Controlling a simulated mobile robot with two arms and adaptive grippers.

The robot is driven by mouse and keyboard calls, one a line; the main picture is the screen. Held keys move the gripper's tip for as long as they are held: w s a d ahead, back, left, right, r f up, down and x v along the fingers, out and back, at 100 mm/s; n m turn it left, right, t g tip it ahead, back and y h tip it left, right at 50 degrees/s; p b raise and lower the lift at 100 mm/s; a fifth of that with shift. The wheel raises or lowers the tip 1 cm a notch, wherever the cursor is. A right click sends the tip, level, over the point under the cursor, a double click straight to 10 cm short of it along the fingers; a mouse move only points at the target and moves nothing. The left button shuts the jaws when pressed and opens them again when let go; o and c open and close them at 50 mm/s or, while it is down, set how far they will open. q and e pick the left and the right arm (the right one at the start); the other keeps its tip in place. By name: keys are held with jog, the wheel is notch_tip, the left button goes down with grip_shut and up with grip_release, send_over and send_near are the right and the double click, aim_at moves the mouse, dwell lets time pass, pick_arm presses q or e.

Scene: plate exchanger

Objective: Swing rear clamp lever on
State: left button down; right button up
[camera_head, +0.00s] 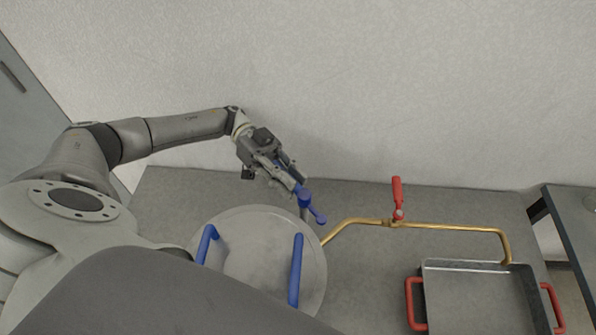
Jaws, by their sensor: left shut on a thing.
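The rear clamp lever (314,211) is blue and stands at the back right rim of the round grey plate (258,252). My left gripper (295,182) reaches in from the left above the plate's back edge. It is shut on the blue lever, whose hub and free end stick out past the fingertips. The fingers partly hide the lever's gripped end. The plate carries two blue handles, one on the left (206,243) and one on the right (295,270). My right gripper does not show.
A brass pipe (450,227) with a red valve handle (397,192) runs right from the plate. It ends above a metal tray (470,268) with red handles. A grey wall (400,90) stands close behind the bench. A dark table (575,225) is at the far right.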

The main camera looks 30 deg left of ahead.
pick_arm(q)
jog(key=c, duration=1.4)
grip_release()
jog(key=shift+c, duration=0.2)
jog(key=shift+o, duration=0.3)
jog(key=shift+r, duration=0.15)
jog(key=shift+o, duration=0.2)
notch_tip(320, 180, up, 10)
jog(key=shift+f, duration=0.15)
